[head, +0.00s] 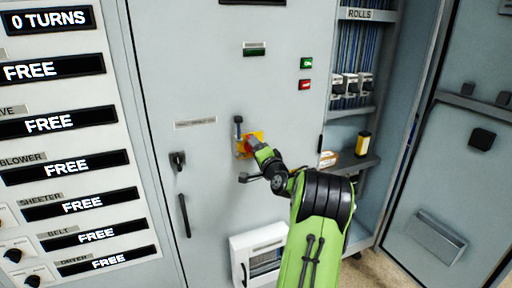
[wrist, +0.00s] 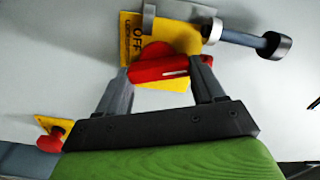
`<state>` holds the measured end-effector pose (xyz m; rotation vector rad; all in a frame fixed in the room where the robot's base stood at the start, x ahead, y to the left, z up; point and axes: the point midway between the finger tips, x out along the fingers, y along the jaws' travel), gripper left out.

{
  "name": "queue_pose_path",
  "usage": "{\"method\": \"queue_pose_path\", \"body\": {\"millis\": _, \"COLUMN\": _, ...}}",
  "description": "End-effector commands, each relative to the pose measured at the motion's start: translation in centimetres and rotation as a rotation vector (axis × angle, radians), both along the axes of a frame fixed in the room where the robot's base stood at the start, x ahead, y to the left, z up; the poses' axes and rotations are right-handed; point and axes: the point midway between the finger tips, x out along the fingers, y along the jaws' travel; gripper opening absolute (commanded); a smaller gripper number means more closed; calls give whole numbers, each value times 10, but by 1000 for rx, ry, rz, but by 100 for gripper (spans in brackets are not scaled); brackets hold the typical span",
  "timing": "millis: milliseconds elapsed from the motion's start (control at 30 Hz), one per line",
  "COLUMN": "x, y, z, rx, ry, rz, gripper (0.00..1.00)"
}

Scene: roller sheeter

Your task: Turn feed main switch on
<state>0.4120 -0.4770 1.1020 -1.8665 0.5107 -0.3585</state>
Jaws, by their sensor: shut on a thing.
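The feed main switch appears to be the red rotary handle (wrist: 160,70) on a yellow plate (wrist: 131,38) on the grey cabinet door. The plate shows the word OFF in the wrist view. My gripper (wrist: 163,76) has one finger at each end of the red handle and is shut on it. In the head view my gripper (head: 257,145) is at the yellow plate (head: 242,152), covering most of the handle. A grey metal bar with a round end (wrist: 240,38) stands out beside the handle in the wrist view.
A black door latch (head: 178,160) and a long handle (head: 184,215) are left of the switch. A green and a red button (head: 305,85) sit above right. A white box (head: 260,255) is below. An open shelf bay (head: 350,150) is at right; status displays (head: 65,123) are at left.

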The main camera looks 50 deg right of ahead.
Motion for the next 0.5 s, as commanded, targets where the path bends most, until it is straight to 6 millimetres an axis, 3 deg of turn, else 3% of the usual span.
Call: {"method": "queue_pose_path", "body": {"millis": 500, "x": -1, "y": -1, "z": -2, "rx": 272, "ry": -158, "rz": -2, "gripper": 38}}
